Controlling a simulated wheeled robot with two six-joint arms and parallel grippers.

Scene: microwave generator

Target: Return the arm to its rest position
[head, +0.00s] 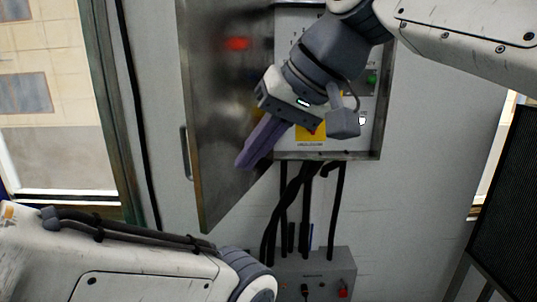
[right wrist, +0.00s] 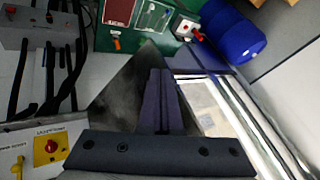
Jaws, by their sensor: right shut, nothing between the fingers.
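My right gripper (head: 262,143) comes in from the upper right in the head view. Its purple fingers are closed together and empty, in front of the open metal cabinet door. The closed fingers also show in the right wrist view (right wrist: 162,97). My left arm lies along the bottom left of the head view, and its gripper is out of the frame.
The metal door (head: 215,110) of the wall cabinet (head: 368,148) stands open to the left. A yellow-backed red switch shows inside (right wrist: 50,147). Black cables run down to a grey box (head: 330,268). A blue drum (right wrist: 236,38) shows in the right wrist view.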

